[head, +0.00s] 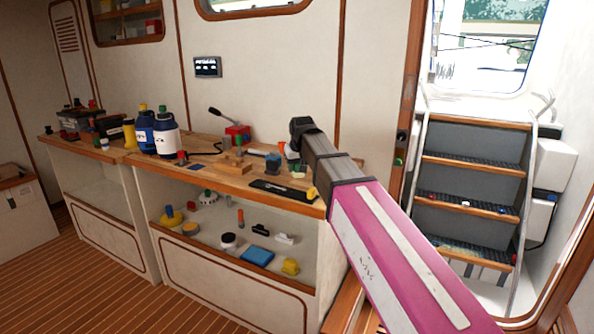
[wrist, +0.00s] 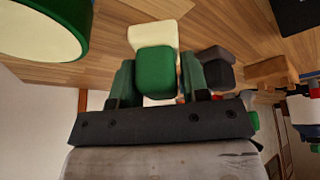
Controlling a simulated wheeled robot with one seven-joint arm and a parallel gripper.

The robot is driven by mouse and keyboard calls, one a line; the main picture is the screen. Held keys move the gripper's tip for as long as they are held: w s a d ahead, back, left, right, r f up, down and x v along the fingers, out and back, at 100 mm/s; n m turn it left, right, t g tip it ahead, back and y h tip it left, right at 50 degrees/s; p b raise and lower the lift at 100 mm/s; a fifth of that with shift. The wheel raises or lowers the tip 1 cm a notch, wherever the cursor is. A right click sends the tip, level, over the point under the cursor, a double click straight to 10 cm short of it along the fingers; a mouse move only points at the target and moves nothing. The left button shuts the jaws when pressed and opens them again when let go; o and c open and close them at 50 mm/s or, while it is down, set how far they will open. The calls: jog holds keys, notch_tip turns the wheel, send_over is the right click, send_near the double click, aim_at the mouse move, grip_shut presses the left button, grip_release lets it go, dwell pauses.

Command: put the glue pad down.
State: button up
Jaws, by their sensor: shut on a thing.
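In the wrist view my gripper (wrist: 156,88) is shut on the glue pad (wrist: 155,70), seen as a small green block with rounded edges between the fingers. A cream piece (wrist: 150,36) shows directly behind it; I cannot tell whether it is part of the pad. The wooden bench top (wrist: 100,75) lies beyond the held piece, and I cannot tell whether they touch. In the head view my arm reaches to the right end of the bench (head: 225,178), and my fingers and the pad cannot be made out clearly there.
A dark grey block (wrist: 217,66) is close beside my fingers, with a wooden block (wrist: 268,70) farther right. A large green round object (wrist: 38,28) is at upper left. A black flat item (head: 283,190) lies at the bench front. Bottles (head: 165,138) stand left; steps (head: 465,205) are right.

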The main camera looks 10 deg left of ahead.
jog(key=shift+f, duration=0.75)
jog(key=shift+f, duration=0.15)
jog(key=o, duration=0.8)
jog(key=v, duration=1.2)
jog(key=shift+s, duration=0.1)
